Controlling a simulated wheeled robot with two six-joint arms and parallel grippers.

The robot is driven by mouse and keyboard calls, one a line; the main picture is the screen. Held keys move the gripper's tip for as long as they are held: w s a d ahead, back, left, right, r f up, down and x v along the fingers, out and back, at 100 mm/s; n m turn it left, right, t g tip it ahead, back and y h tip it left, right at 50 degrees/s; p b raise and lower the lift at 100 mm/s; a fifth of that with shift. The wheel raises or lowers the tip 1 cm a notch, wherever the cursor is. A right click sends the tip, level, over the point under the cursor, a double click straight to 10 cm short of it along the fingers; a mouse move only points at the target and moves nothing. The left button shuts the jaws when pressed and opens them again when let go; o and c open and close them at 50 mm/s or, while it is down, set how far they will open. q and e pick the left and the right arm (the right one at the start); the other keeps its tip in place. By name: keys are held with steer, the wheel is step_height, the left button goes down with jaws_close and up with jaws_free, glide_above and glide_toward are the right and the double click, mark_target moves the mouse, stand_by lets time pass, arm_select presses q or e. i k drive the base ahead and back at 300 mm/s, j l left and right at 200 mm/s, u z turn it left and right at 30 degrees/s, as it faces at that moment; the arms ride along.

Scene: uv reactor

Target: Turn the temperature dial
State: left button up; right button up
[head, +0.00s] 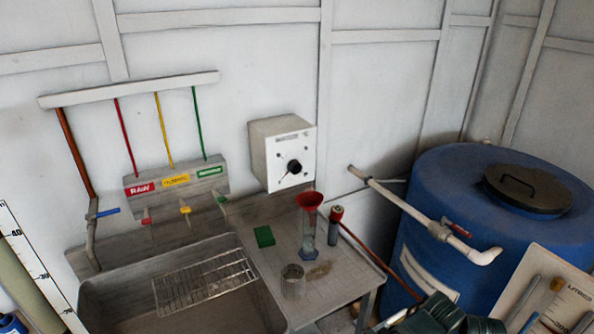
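A thin red pointer runs from the knob toward the lower left. Small marks sit around it, and the label above it is too small to read. Nothing covers or touches the dial. Neither of my grippers can be made out in the head view.
Below the dial, a counter (342,268) holds a red funnel (309,200) on a clear cylinder, a glass beaker (293,281), a green block (264,236) and a red-capped tube (335,226). A sink with a wire rack (205,281) lies left; a blue barrel (440,185) stands right.

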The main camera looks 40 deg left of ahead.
mark_target(295, 167)
steer(key=i+l+u, duration=0.1)
steer(key=l+u, duration=0.15)
steer(key=u, duration=0.2)
steer(key=i+l+u, duration=0.1)
steer(key=l+u, duration=0.2)
steer(key=u, duration=0.15)
steer(key=l+u, duration=0.3)
steer(key=u, duration=0.15)
steer(key=l+u, duration=0.3)
steer(key=u, duration=0.15)
steer(key=l+u, duration=0.4)
steer(key=k+j, duration=0.05)
steer(key=j, duration=0.05)
